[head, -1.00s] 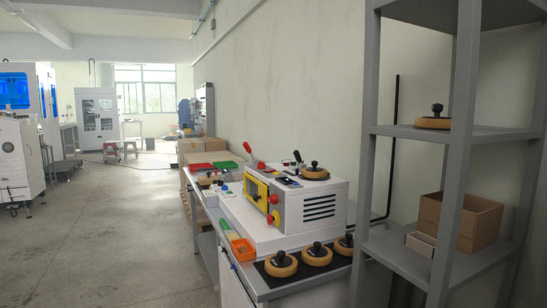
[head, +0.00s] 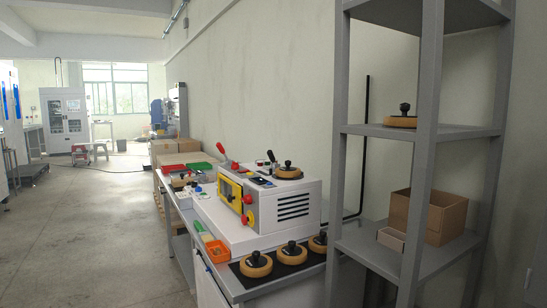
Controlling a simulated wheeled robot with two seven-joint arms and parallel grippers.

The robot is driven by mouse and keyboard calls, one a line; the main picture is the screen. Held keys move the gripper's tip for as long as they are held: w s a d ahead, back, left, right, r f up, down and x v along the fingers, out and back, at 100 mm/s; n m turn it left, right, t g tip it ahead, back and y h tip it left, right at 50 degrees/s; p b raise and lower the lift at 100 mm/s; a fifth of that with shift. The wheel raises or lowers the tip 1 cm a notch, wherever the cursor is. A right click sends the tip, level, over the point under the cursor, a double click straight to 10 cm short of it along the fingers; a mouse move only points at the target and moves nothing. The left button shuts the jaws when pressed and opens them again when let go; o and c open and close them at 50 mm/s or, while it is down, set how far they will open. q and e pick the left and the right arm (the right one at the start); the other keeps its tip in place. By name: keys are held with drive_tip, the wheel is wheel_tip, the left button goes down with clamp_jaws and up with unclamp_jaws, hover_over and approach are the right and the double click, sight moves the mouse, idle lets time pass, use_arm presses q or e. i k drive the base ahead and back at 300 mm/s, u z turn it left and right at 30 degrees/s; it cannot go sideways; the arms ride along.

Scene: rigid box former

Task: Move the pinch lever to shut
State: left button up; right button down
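A white box former (head: 264,208) with a yellow-framed front and black side vents stands on the bench along the right wall. A lever with a red handle (head: 224,146) rises from its top and leans up and to the left. I take it to be the pinch lever, but I cannot tell for sure. Red knobs (head: 249,199) sit on the front by the yellow frame. Neither of my grippers shows in the head view, and nothing touches the machine.
The bench also holds an orange bin (head: 217,251), green trays (head: 201,167) and several wooden discs with black knobs (head: 256,264). A grey shelf rack (head: 425,130) with a cardboard box (head: 444,217) stands at the right. The floor (head: 90,230) on the left is open.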

sight(269, 153)
drive_tip(key=k, duration=1.25)
drive_tip(key=u, duration=1.3)
drive_tip(key=i, duration=1.85)
drive_tip(key=u, duration=0.3)
drive_tip(key=i, duration=1.6)
drive_tip(key=z, duration=1)
